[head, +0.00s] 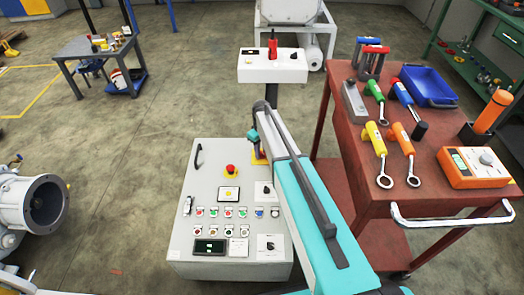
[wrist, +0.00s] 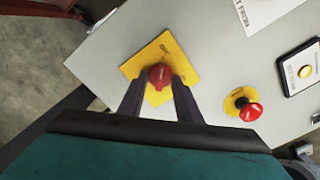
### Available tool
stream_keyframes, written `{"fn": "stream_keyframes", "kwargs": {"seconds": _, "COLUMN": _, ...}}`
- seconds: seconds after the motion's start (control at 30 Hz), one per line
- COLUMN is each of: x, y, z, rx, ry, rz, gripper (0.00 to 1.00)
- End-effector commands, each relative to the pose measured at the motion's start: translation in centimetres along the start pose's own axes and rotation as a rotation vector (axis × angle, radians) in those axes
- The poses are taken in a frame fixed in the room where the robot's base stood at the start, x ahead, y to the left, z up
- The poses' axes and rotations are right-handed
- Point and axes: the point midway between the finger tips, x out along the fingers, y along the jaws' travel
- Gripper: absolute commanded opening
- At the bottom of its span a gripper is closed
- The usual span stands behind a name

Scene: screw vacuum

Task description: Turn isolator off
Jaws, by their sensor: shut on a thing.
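The isolator is a red rotary knob (wrist: 160,74) on a yellow square plate (wrist: 185,65), near a corner of the grey control panel. My gripper (wrist: 160,85) is shut on the red knob, one dark finger on each side, in the wrist view. The knob's lower part is hidden between the fingers. In the head view a strip of the yellow plate (head: 260,159) shows at the panel's upper right, beside my arm. The knob is hidden there by my gripper and wrist.
The grey control panel (head: 185,240) carries a red emergency stop button (head: 232,170) on a yellow ring, several small buttons and a display (head: 209,247). A red tool cart (head: 365,205) stands close on the right. A white box (head: 272,72) with a red lever stands behind the panel.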

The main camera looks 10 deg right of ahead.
Motion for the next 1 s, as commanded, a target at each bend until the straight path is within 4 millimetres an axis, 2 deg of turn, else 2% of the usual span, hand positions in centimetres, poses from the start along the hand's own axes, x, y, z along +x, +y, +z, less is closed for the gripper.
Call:
{"fn": "stream_keyframes", "kwargs": {"seconds": 0.3, "x": 0.1, "y": -0.1, "z": 0.2, "rx": -0.002, "ry": -0.005, "rz": -0.003, "gripper": 0.09}}
{"fn": "stream_keyframes", "kwargs": {"seconds": 0.33, "x": 0.1, "y": -0.1, "z": 0.2, "rx": -0.002, "ry": -0.004, "rz": -0.003, "gripper": 0.34}}
{"fn": "stream_keyframes", "kwargs": {"seconds": 0.4, "x": 0.1, "y": -0.1, "z": 0.1, "rx": -0.002, "ry": -0.004, "rz": -0.003, "gripper": 0.46}}
{"fn": "stream_keyframes", "kwargs": {"seconds": 0.43, "x": 0.1, "y": -0.1, "z": 0.1, "rx": -0.002, "ry": -0.003, "rz": -0.002, "gripper": 0.48}}
{"fn": "stream_keyframes", "kwargs": {"seconds": 0.77, "x": -0.1, "y": 0.0, "z": 0.1, "rx": 0.0, "ry": -0.001, "rz": -0.001, "gripper": 0.48}}
{"fn": "stream_keyframes", "kwargs": {"seconds": 1.0, "x": -1.5, "y": 0.0, "z": 0.0, "rx": 0.0, "ry": 0.001, "rz": 0.0, "gripper": 0.48}}
